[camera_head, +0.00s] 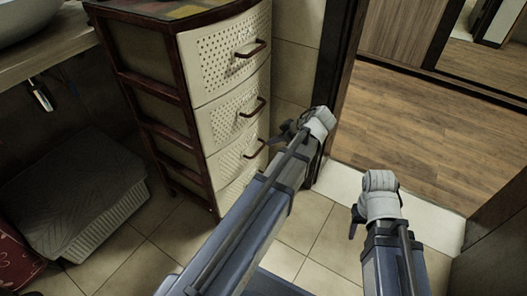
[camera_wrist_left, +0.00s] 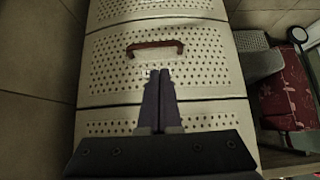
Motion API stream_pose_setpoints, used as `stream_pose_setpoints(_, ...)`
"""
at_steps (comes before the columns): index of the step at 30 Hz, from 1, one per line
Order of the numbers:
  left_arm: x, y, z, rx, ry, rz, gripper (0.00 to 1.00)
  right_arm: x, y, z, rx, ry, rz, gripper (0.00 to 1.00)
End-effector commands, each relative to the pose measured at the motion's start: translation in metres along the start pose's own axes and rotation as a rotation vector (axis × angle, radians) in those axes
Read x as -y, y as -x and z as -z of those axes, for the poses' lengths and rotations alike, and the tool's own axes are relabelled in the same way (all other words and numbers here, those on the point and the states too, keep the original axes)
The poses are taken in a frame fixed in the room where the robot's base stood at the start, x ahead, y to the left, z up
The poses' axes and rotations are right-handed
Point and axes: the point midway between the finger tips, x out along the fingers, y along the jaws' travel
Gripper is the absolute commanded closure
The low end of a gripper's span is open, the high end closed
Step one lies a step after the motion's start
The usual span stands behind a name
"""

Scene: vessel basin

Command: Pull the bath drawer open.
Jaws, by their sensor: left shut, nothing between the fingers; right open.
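The bath drawer unit (camera_head: 222,120) is a dark red-brown frame with several cream perforated drawers, whose fronts look closed. Red-brown bar handles sit on the top drawer (camera_head: 251,49), the second drawer (camera_head: 253,107) and the third drawer (camera_head: 256,149). My left gripper (camera_head: 275,137) is beside the unit's front, right of the lower handles. In the left wrist view, the left gripper (camera_wrist_left: 159,72) is shut and empty. Its tips point at a perforated front, just below one handle (camera_wrist_left: 155,46) in the picture, not around it. My right gripper (camera_head: 354,222) is open, away from the unit.
A dark door frame (camera_head: 340,60) stands right of the unit, with wooden floor (camera_head: 400,130) beyond. A grey towel-covered basket (camera_head: 75,190) is on the tiles at left, under a counter (camera_head: 45,50). Red patterned fabric (camera_wrist_left: 290,95) shows at right in the wrist view.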

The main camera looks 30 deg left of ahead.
Motion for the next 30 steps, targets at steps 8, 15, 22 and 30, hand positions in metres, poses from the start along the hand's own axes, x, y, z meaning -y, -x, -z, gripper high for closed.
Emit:
stream_pose_setpoints(8, 0.0, -0.034, -0.004, 0.001, 0.0, 0.001, 1.0, 0.003, -0.027, 0.002, 0.0, -0.005, 0.0, 0.5)
stream_pose_setpoints(15, 0.0, -0.073, -0.004, 0.002, 0.0, 0.001, 1.0, 0.005, -0.055, 0.003, 0.0, -0.012, 0.0, 0.5)
stream_pose_setpoints(22, 0.0, -0.095, -0.002, 0.002, -0.002, 0.001, 1.0, 0.007, -0.07, 0.004, -0.001, -0.013, 0.0, 0.5)
stream_pose_setpoints(30, 0.0, -0.099, 0.0, 0.002, -0.003, -0.001, 1.0, 0.007, -0.072, 0.004, -0.002, -0.013, 0.0, 0.5)
